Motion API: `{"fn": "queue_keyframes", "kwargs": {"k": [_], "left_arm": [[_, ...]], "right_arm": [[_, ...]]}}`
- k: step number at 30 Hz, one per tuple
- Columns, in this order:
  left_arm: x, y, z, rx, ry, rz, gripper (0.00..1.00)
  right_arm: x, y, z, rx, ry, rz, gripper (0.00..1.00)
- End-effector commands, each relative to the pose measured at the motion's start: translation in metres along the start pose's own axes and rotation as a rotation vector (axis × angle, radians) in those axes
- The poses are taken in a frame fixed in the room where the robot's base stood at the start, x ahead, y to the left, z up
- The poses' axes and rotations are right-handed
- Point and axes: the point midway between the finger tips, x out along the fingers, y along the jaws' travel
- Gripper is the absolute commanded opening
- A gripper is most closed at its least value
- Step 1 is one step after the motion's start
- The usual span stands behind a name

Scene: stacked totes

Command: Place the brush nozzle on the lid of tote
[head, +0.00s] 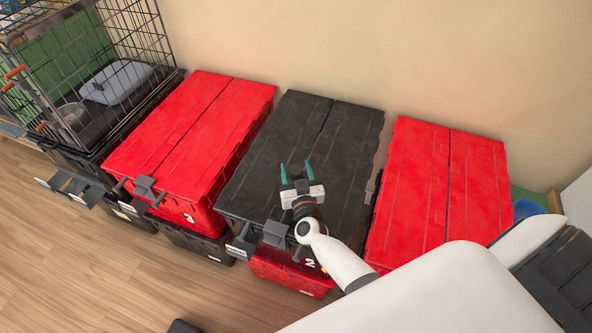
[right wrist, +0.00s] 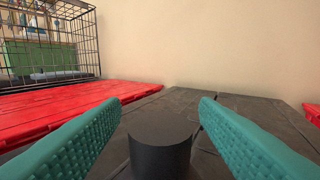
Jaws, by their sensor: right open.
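My right gripper (head: 296,170) is open over the front part of the black tote lid (head: 291,125), its teal fingers pointing toward the wall. In the right wrist view, a dark cylinder (right wrist: 160,143) stands between the spread fingers, with a visible gap to each; it appears to be the brush nozzle. Its lower end is cut off by the frame, so its contact with the lid is hidden. In the head view it barely separates from the dark gripper and lid. My left gripper is not in view.
Red-lidded totes stand to the left (head: 190,125) and right (head: 435,185) of the black one. A wire cage (head: 120,40) holding a grey container stands at the far left. The wall is behind. Most of the black lid beyond the fingers is clear.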

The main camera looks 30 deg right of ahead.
Motion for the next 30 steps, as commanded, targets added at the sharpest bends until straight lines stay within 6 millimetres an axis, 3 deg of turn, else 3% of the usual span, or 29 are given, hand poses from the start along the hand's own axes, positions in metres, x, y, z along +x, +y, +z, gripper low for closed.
{"fn": "queue_keyframes", "kwargs": {"k": [15,21,30], "left_arm": [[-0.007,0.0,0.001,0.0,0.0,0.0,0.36],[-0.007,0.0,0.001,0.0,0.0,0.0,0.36],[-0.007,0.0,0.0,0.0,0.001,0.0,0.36]], "right_arm": [[-0.101,0.0,-0.002,0.001,0.006,0.0,0.55],[-0.117,0.0,-0.001,-0.001,0.003,0.0,0.55],[-0.118,0.0,-0.001,0.0,0.002,0.0,0.55]]}}
